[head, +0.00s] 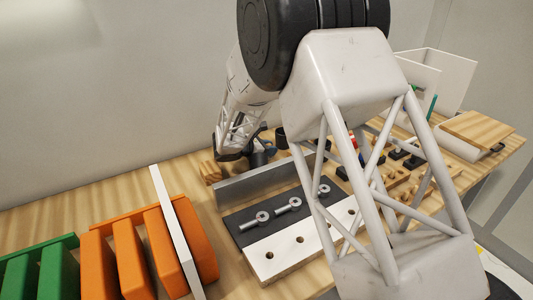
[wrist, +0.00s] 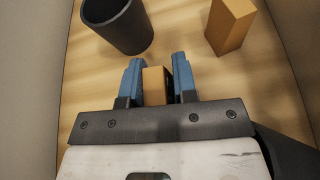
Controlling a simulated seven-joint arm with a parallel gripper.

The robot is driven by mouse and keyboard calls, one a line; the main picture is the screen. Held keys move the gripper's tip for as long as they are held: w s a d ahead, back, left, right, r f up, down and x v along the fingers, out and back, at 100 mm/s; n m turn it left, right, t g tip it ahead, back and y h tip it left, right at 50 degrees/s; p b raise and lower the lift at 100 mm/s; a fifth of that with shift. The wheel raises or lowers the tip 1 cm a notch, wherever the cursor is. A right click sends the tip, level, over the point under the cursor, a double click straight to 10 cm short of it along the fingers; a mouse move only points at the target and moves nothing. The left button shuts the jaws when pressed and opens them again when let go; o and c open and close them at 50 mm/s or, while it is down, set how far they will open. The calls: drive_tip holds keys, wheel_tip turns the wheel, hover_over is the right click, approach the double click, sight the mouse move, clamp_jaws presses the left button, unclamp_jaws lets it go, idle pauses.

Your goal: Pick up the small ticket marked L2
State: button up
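I cannot make out a ticket or an L2 mark in either view. In the wrist view my gripper (wrist: 157,65) has its two blue fingers apart, pointing down toward the wooden table. A small tan block (wrist: 154,84) shows between the fingers, with a narrow gap on its right side. No grip on it is visible. In the head view my gripper (head: 262,152) is low behind the grey metal rail, partly hidden by my arm.
A dark cup (wrist: 118,22) stands ahead to the left of the fingers, and a larger tan block (wrist: 229,26) ahead to the right. Orange holders (head: 130,255) and green holders (head: 40,270) are at the left. A board with bolts (head: 290,205) lies in front of the gripper.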

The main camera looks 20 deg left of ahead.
sight(269, 144)
drive_tip(key=shift+f, duration=0.15)
drive_tip(key=shift+c, duration=0.8)
drive_tip(key=shift+r, duration=5.3)
